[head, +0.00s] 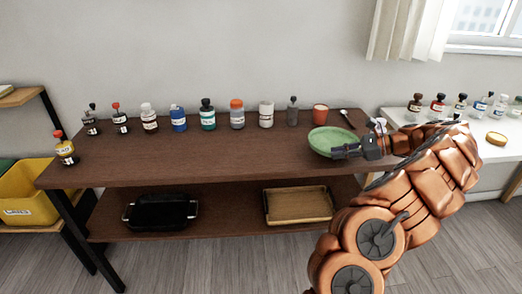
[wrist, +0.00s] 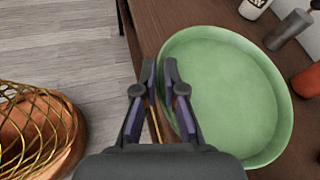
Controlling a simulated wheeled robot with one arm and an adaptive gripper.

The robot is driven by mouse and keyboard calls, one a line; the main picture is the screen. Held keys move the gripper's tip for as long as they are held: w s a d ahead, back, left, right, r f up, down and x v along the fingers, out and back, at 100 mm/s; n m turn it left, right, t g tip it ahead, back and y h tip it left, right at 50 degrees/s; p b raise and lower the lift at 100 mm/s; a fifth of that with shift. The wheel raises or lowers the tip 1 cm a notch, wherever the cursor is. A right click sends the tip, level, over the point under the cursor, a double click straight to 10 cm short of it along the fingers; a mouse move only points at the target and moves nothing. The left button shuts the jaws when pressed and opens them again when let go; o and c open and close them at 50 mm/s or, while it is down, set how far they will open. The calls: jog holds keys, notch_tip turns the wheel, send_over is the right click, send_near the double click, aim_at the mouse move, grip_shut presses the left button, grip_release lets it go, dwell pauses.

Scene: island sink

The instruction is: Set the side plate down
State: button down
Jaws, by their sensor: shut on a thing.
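The side plate is a round green plate (head: 328,138) over the right end of the dark brown table's top. It fills much of the right half of the wrist view (wrist: 230,95). My gripper (head: 337,151) reaches in from the right and is shut on the near rim of the plate. In the wrist view the two fingertips (wrist: 160,72) close on the plate's left rim. The plate looks empty and about level. I cannot tell whether its underside touches the tabletop.
The brown table (head: 230,158) has a row of bottles along its back. A white table (head: 490,152) stands at right.

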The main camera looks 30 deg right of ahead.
send_over(293, 162)
jog(key=shift+s+d+f+p, duration=0.1)
jog(key=shift+f+p, duration=0.2)
jog(key=shift+f, duration=0.35)
notch_tip(293, 162, down, 4)
jog(key=shift+r, duration=0.2)
jog(key=c, duration=1.2)
grip_release()
jog(key=shift+c, duration=0.2)
